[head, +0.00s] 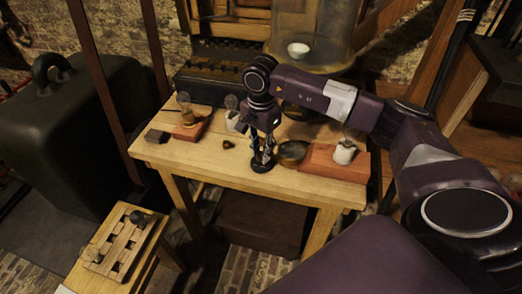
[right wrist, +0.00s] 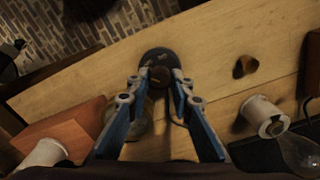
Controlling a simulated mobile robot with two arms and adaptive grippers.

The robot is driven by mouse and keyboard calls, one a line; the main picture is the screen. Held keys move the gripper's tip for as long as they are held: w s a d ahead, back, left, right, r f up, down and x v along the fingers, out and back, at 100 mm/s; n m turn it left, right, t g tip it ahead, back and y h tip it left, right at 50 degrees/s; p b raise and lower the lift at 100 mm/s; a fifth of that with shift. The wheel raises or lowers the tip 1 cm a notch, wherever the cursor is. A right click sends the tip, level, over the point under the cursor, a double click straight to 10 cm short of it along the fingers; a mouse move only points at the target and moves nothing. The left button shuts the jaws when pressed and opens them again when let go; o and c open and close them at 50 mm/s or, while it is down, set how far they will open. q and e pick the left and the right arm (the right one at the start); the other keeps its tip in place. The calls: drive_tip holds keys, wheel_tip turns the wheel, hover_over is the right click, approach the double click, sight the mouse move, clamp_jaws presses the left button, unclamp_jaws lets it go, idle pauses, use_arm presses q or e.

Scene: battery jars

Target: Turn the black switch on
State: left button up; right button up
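The black switch is a round dark base (head: 262,164) near the front edge of the wooden table. In the right wrist view the dark base shows with a brown round knob (right wrist: 158,74) in its middle. My right gripper (head: 263,157) points down right over the switch. In the right wrist view its blue fingers (right wrist: 158,82) stand apart on either side of the knob, with gaps visible, so it looks open. Part of the switch is hidden by the fingers in the head view. My left gripper is not in view.
The wooden table (head: 205,157) carries a reddish block (head: 320,160) with a bulb at right, another block (head: 187,131) with a bulb at left, and a small brown piece (head: 227,144). A dark jar rack (head: 205,85) stands behind. A low stool is at lower left.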

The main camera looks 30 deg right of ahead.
clamp_jaws()
drive_tip(key=shift+m, duration=0.4)
drive_tip(key=m+b, duration=0.1)
drive_tip(key=m, duration=0.1)
drive_tip(key=shift+m, duration=0.4)
drive_tip(key=m+b, duration=0.1)
drive_tip(key=m, duration=0.3)
drive_tip(key=shift+m+b, duration=0.3)
drive_tip(key=m, duration=0.5)
drive_tip(key=shift+b, duration=0.35)
drive_tip(key=shift+r+m, duration=0.1)
drive_tip(key=shift+m, duration=2.3)
